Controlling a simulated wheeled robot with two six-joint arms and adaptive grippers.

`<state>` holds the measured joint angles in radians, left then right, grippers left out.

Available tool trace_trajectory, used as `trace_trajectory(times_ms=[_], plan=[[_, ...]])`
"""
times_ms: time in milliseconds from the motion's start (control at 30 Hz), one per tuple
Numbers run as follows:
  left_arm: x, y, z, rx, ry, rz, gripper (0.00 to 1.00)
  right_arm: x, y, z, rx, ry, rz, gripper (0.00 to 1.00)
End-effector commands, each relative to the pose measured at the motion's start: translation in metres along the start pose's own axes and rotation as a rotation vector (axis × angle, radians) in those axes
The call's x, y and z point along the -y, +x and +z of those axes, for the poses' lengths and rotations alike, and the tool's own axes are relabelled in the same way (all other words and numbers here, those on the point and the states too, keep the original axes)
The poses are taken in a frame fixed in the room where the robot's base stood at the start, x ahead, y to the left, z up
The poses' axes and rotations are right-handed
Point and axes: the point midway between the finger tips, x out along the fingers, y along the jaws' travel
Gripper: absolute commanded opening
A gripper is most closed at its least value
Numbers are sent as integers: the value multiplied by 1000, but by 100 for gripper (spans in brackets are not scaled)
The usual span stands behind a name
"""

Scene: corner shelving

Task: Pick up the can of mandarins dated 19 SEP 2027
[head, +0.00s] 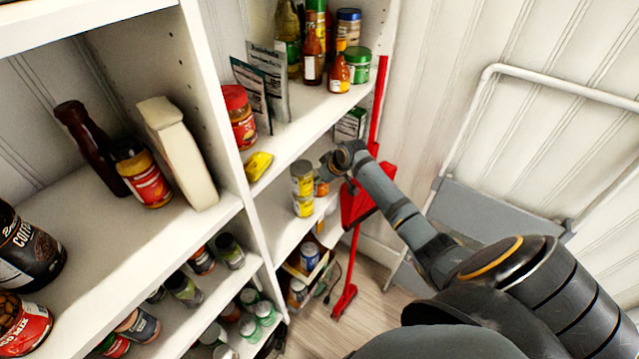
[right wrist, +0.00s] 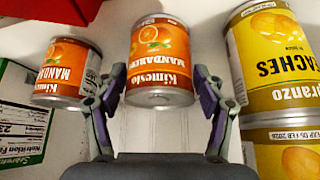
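In the right wrist view two orange mandarin cans appear upside down. One can (right wrist: 160,65) is in the middle and a second can (right wrist: 66,72) is at the left. I can read no date on either. My right gripper (right wrist: 159,88) is open, its two fingertips on either side of the middle can's near end, and I see no firm grip. In the head view the right gripper (head: 329,166) is at the shelf by an orange can (head: 321,187), mostly hidden by my arm. My left gripper is not in view.
Stacked yellow peach cans (right wrist: 272,60) stand close to the right finger in the wrist view. A green-and-white box (right wrist: 24,118) is at the left. In the head view a red broom and dustpan (head: 357,208) and a folded stepladder (head: 505,210) stand beside the shelving.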

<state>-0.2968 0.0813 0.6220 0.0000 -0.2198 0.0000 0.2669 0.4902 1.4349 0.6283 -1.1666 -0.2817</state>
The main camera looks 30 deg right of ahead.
Motion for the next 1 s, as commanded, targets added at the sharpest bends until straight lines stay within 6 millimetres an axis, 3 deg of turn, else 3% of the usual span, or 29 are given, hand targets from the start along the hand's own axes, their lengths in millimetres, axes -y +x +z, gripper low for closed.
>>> trace_trajectory(times_ms=[33,333,667,900,1000], plan=[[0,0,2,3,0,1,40,0,0,0,0,0,0,59],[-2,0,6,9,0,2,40,0,0,0,0,1,0,19],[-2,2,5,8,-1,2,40,-1,-4,-3,-2,0,1,19],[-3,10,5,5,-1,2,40,-1,-28,-19,-6,-3,3,19],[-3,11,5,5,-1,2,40,-3,-38,-2,3,-3,7,19]])
